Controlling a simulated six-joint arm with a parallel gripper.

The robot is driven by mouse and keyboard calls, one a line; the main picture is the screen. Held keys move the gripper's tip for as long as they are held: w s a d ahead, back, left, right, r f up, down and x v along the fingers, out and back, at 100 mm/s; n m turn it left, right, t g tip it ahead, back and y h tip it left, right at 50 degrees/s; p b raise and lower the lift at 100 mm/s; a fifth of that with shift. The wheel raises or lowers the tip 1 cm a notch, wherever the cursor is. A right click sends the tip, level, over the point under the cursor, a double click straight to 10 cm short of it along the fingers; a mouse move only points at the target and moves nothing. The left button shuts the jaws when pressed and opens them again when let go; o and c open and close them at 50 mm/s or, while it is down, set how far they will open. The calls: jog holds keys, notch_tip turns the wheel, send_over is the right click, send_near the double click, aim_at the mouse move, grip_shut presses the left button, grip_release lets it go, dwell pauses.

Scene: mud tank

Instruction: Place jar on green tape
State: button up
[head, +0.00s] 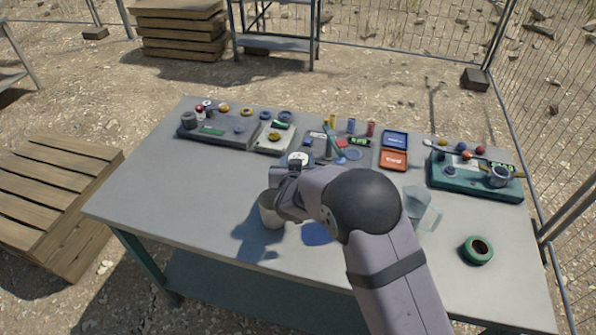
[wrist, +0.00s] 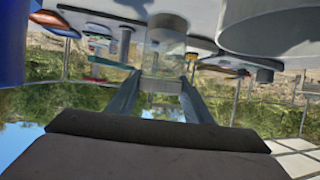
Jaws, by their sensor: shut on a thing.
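My gripper (head: 290,172) is over the middle-left of the table, pointing toward the back. In the wrist view, which shows the scene upside down, its two fingers (wrist: 160,78) close around a clear, glassy jar (wrist: 166,42). In the head view a pale round top (head: 298,158) just beyond the gripper looks like this jar; the arm hides much of it. I cannot tell whether it touches the table. The green tape (head: 477,250) is a ring lying flat near the table's front right, well away from my gripper.
A beige cup (head: 270,213) stands close at the gripper's left. A blue disc (head: 318,234) lies in front, partly hidden. Clear glassware (head: 418,203) stands between arm and tape. Trays with small parts (head: 222,133) and a teal tray (head: 470,185) line the back. Table around the tape is clear.

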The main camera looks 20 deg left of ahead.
jog(key=shift+r, duration=2.65)
jog(key=shift+r, duration=0.1)
